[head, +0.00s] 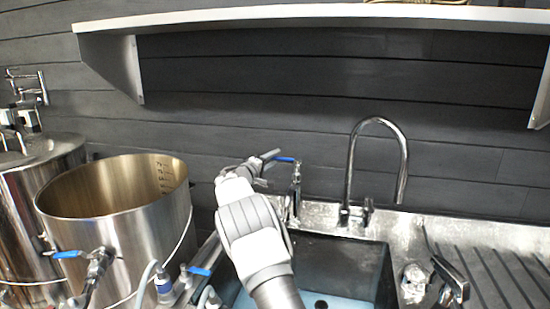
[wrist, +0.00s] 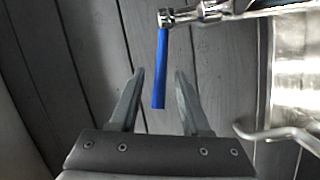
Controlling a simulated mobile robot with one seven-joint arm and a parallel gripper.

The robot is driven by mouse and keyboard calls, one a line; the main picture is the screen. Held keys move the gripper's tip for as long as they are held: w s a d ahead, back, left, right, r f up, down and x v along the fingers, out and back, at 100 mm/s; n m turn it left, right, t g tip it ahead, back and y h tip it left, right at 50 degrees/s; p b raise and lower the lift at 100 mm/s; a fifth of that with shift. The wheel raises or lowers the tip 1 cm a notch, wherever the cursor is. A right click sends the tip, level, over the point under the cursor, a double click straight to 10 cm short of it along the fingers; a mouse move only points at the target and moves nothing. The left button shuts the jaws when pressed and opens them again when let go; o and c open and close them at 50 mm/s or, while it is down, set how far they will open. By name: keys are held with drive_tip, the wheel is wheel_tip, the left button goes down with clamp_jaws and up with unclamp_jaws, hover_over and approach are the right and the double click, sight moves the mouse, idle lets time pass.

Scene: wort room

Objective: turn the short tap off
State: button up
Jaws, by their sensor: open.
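The short tap (head: 296,190) stands at the sink's back left edge, with a blue lever (head: 284,159) pointing left. In the wrist view the lever (wrist: 160,85) runs down from the tap's metal top (wrist: 195,14). My gripper (head: 262,164) is open and just left of the lever. In the wrist view my gripper (wrist: 159,73) has a finger on each side of the lever's lower end. No contact shows, and I cannot tell how deep the lever sits between them. My arm hides part of the tap's surroundings.
A tall curved tap (head: 351,165) stands right of the short tap. The dark sink (head: 345,258) lies below, with a ribbed drainboard (head: 500,265) at right. A large steel pot (head: 120,230) with blue-handled valves stands left. A shelf (head: 320,17) hangs above.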

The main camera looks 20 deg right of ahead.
drive_tip(key=shift+w+d, duration=0.4)
drive_tip(key=shift+d, duration=0.15)
clamp_jaws()
idle(1.2)
